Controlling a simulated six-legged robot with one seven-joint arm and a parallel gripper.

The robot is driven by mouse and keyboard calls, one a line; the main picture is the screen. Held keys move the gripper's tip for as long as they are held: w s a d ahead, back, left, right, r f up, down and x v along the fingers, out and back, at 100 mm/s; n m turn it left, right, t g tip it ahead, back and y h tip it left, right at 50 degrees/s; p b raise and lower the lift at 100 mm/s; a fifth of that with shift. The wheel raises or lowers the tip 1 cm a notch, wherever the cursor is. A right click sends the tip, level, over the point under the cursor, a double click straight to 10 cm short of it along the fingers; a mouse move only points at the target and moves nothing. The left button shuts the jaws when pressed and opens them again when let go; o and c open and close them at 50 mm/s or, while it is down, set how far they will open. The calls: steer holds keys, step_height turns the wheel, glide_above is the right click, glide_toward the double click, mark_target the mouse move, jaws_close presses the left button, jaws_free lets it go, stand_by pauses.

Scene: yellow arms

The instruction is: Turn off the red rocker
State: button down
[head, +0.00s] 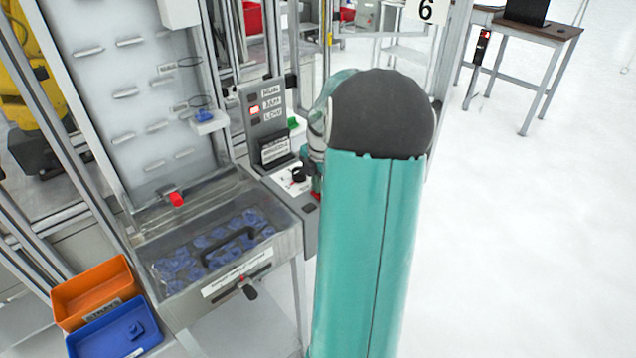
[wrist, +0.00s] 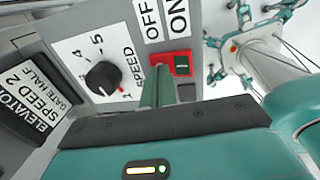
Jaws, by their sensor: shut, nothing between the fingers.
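The red rocker (wrist: 184,57) shows in the wrist view below the OFF and ON labels. It has a red surround and a dark green face on the ON side. My gripper (wrist: 160,78) is shut and empty, its narrow teal fingers pointing up the picture at the rocker's left part, under OFF. The fingers cover some of the rocker. I cannot tell whether they touch it. In the head view my large teal arm hides most of the panel's right side, and a little red shows there by my gripper (head: 316,165).
A black speed knob (wrist: 103,76) on a white dial is left of my fingers. An elevator speed label (wrist: 35,103) is farther left. In the head view a clear-lidded bin of blue parts (head: 190,265) is left of the panel, with orange (head: 95,290) and blue (head: 118,330) trays.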

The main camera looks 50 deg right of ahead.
steer(key=shift+s+f, duration=0.1)
steer(key=shift+s, duration=0.1)
steer(key=shift+s+a, duration=0.15)
steer(key=shift+s, duration=0.5)
steer(key=shift+w+r, duration=0.1)
steer(key=shift+r, duration=0.2)
